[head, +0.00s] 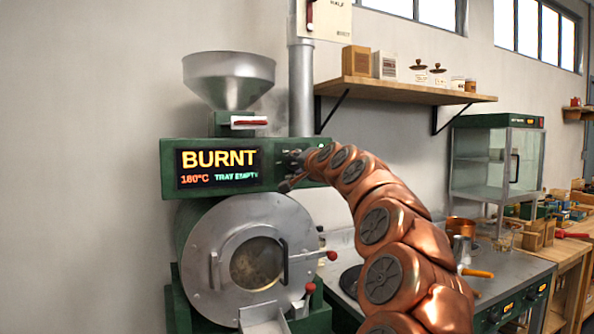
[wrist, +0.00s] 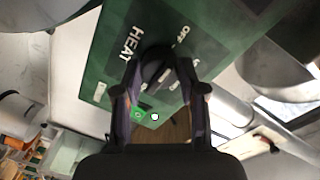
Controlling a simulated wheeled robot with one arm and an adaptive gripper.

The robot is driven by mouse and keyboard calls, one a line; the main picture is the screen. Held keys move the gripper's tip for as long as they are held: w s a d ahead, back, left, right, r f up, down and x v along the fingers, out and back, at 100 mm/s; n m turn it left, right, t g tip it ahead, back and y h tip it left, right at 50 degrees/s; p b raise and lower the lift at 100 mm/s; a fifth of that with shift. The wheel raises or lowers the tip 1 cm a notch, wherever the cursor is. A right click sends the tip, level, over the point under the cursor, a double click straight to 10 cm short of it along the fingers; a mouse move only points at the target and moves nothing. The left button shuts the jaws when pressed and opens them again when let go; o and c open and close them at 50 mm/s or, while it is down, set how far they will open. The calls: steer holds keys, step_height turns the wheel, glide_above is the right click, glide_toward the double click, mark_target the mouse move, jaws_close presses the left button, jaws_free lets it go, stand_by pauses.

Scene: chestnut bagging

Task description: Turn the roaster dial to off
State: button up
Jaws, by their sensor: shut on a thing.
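The dial (wrist: 157,70) is a dark knob on that panel, between the labels "HEAT" and "OFF" in the wrist view. My gripper (wrist: 160,88) is shut on the dial, with one finger on each side. Which mark the dial points to cannot be told. In the head view my gripper (head: 292,170) is at the panel's right end, where the arm partly hides the dial.
A steel hopper (head: 229,80) sits above the panel and a vertical pipe (head: 301,90) rises behind it. Red-knobbed levers (head: 331,256) stick out below the panel. A wall shelf (head: 405,90) holds boxes and jars. A glass cabinet (head: 497,165) stands on the right counter.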

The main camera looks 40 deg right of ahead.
stand_by(0.4)
steer(key=o, duration=1.1)
steer(key=shift+o, duration=0.2)
steer(key=v, duration=1.2)
